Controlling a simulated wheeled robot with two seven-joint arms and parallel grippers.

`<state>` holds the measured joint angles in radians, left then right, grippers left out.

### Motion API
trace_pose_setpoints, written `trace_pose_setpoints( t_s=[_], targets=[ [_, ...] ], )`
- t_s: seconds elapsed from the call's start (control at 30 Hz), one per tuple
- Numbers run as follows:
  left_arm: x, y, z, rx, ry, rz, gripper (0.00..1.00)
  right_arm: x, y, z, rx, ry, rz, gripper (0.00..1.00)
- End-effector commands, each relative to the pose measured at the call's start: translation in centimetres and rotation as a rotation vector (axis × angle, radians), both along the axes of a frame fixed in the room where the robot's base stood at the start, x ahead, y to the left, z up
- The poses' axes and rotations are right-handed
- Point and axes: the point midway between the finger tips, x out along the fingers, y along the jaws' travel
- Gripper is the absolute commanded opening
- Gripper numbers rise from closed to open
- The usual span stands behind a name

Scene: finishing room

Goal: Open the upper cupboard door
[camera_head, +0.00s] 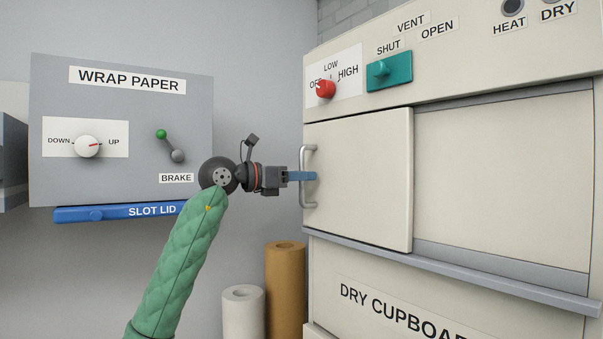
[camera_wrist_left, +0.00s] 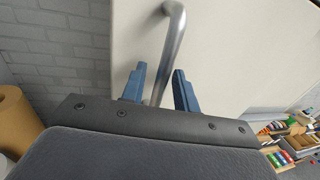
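The upper cupboard door (camera_head: 362,180) is a cream panel on the dry cupboard's front, standing proud of a recessed panel to its right. Its grey metal bar handle (camera_head: 303,158) is upright at the door's left edge. My left gripper (camera_head: 301,176) is at the handle's middle, coming from the left. In the left wrist view, its blue fingers (camera_wrist_left: 160,84) are apart, one on each side of the handle (camera_wrist_left: 172,38), with gaps showing beside the bar. The door (camera_wrist_left: 225,45) fills the background there. My right gripper is in neither view.
A ledge (camera_head: 470,278) runs under the door. Above are a red knob (camera_head: 326,89) and a teal vent slider (camera_head: 390,72). The wrap paper panel (camera_head: 120,110) with its blue slot lid (camera_head: 115,213) is left. Brown (camera_head: 285,295) and white (camera_head: 243,312) rolls stand below the gripper.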

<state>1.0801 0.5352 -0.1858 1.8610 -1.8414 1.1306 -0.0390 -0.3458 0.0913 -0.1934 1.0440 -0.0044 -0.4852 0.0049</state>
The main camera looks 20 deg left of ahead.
Motion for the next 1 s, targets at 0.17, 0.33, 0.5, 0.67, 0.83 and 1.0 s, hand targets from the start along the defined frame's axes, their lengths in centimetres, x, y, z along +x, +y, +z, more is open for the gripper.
trace_pose_setpoints(
  t_s=[0.17, 0.33, 0.5, 0.67, 0.83, 1.0],
  targets=[
    [0.1, -0.1, 0.0, 0.0, 0.0, 0.0, 0.3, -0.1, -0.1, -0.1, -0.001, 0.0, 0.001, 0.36],
    [0.1, -0.1, 0.0, 0.0, 0.0, 0.0, 0.26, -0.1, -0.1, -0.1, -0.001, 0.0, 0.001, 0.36],
    [0.1, -0.1, 0.0, 0.0, 0.0, 0.0, 0.0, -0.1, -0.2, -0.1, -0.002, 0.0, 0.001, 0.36],
    [0.1, -0.1, 0.0, 0.0, 0.0, 0.0, 0.0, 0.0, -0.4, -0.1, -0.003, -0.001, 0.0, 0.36],
    [-0.3, -0.6, -0.1, 0.001, -0.001, 0.0, 0.0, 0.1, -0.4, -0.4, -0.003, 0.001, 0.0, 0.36],
    [-1.7, -2.3, -0.4, 0.003, -0.002, -0.002, 0.0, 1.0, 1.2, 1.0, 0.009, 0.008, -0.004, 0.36]
  ],
)
